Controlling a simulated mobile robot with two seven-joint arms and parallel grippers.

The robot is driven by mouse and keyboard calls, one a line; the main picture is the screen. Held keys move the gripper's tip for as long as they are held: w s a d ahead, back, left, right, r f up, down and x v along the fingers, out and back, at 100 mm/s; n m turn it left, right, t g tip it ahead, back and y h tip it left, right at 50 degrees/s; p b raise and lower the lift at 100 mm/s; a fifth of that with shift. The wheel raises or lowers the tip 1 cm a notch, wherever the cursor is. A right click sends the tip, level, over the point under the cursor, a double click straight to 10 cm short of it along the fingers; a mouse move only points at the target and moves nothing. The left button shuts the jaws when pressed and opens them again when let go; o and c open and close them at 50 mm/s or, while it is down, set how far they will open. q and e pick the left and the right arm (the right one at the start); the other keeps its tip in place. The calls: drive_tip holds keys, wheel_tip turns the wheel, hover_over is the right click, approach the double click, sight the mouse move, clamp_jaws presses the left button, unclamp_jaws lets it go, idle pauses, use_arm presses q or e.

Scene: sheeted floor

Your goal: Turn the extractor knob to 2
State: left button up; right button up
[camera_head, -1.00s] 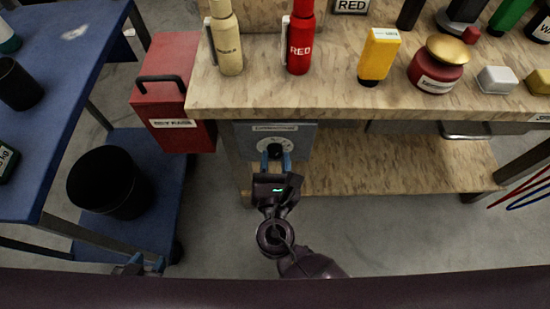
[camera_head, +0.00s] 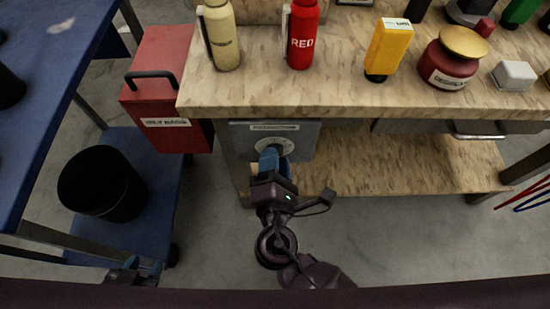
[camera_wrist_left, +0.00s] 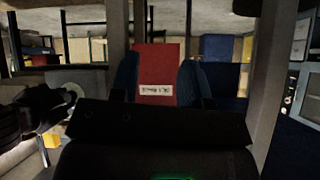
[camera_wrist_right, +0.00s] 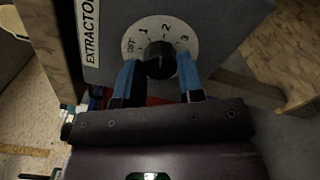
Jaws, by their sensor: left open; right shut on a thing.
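The extractor panel (camera_head: 308,140) is a grey box under the workbench top at its left end. My left gripper (camera_wrist_left: 157,75) is open and empty, low at the left in the head view (camera_head: 138,272).
A red box (camera_head: 165,85) stands left of the panel. A blue cart (camera_head: 50,110) and black bin (camera_head: 100,182) are further left. Bottles and a jar (camera_head: 450,60) stand on the bench top (camera_head: 330,95). A lower shelf (camera_head: 400,165) runs right of the panel.

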drive_tip(key=shift+f+m, duration=0.1)
drive_tip(key=shift+m, duration=0.5)
drive_tip(key=o, duration=0.9)
drive_tip(key=shift+s+p, duration=0.3)
drive_tip(key=shift+s, duration=5.15)
